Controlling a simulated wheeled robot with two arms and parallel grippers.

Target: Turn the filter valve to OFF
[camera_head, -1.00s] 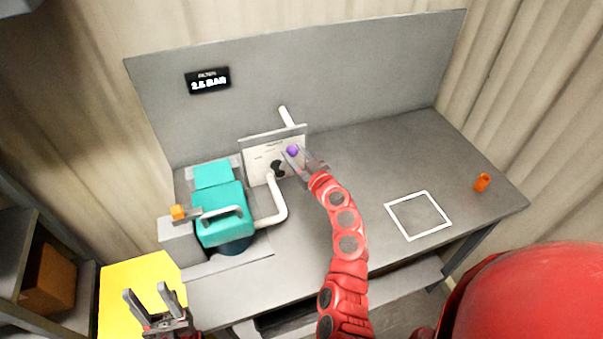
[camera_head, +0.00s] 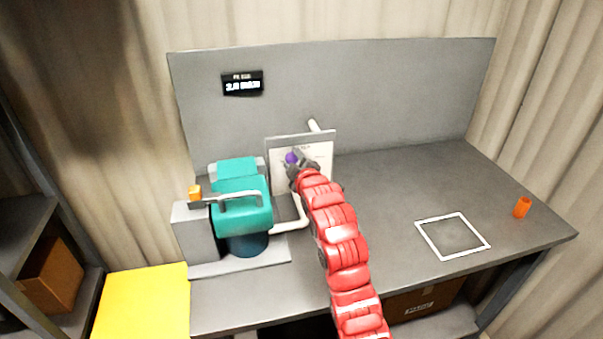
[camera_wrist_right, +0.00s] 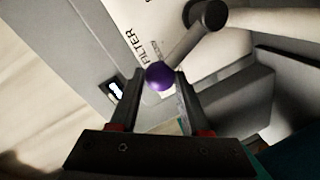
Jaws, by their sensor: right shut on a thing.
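The filter valve is mounted on a white panel (camera_head: 320,153) on the grey bench. Its lever ends in a purple ball knob (camera_head: 291,158). My right gripper (camera_head: 297,163) is shut on the purple knob at the panel's upper left part. In the right wrist view, the knob (camera_wrist_right: 159,75) sits between the fingertips, and the grey lever (camera_wrist_right: 186,42) runs from it up to a dark round hub (camera_wrist_right: 208,15). The word FILTER shows beside it; an OFF mark is not readable. In the head view my arm hides the hub. My left gripper is out of view.
A teal pump unit (camera_head: 240,212) with a handle stands left of the panel, joined by a white pipe (camera_head: 290,226). A display (camera_head: 242,84) hangs on the back wall. An orange cylinder (camera_head: 522,206) and a white square outline (camera_head: 453,236) are on the clear right side.

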